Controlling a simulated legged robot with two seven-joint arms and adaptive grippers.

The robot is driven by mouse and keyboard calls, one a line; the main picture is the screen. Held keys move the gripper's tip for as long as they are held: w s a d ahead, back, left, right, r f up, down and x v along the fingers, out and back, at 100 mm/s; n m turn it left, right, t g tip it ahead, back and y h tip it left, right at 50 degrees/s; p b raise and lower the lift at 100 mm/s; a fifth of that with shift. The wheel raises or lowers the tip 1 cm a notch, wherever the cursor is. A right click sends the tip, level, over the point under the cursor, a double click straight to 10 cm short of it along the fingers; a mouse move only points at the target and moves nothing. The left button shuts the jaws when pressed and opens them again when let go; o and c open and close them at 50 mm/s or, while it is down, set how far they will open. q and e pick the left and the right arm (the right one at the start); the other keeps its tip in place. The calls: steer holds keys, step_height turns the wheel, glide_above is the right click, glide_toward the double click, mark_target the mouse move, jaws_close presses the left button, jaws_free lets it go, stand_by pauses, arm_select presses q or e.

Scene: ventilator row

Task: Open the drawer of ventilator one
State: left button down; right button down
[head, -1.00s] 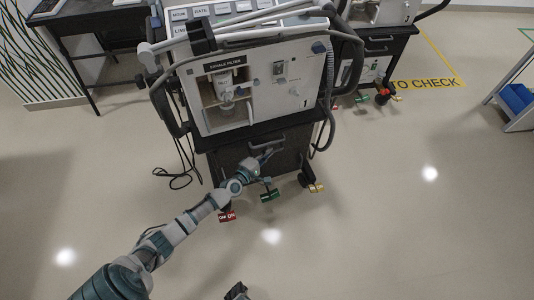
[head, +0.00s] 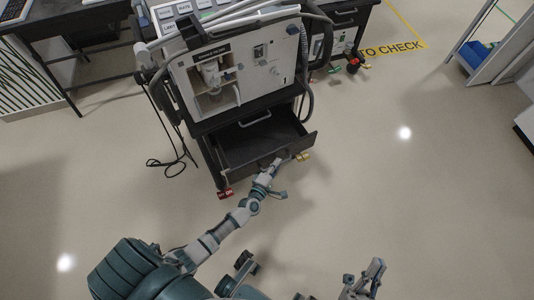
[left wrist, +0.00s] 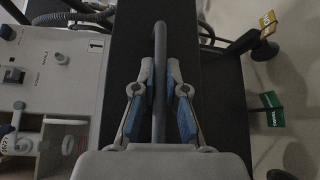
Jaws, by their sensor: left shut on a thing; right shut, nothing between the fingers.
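Ventilator one (head: 230,75) is a white-fronted unit on a dark cart in the head view. In the left wrist view its panel (left wrist: 45,75) bears the label "1". The dark drawer (head: 243,148) low in the cart is pulled out, and its inside shows. My left gripper (head: 278,163) is at the drawer's front. In the left wrist view its blue-padded fingers (left wrist: 159,100) are shut on the grey drawer handle (left wrist: 160,50). My right gripper (head: 363,278) is shut and empty, low in the head view, away from the cart.
Another handle (head: 255,118) is above the open drawer. Red (head: 225,194) and yellow (head: 303,157) tagged casters are at the cart's base. A black cable (head: 172,162) lies on the floor at left. A second cart (head: 345,30) stands behind. The floor at right is clear.

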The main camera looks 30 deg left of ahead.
arm_select(q)
steer(key=shift+s+d+f, duration=0.25)
steer(key=shift+s+d, duration=0.3)
steer(key=shift+d, duration=0.35)
arm_select(e)
steer(key=shift+w+a+f+g, duration=0.1)
steer(key=shift+w+f+g, duration=0.3)
steer(key=shift+w+g, duration=0.1)
arm_select(q)
steer(key=c, duration=1.2)
jaws_free()
steer(key=shift+w+r, duration=0.1)
steer(key=s+r, duration=0.1)
steer(key=s, duration=1.1)
steer(key=shift+d, duration=0.4)
steer(key=shift+r, duration=0.1)
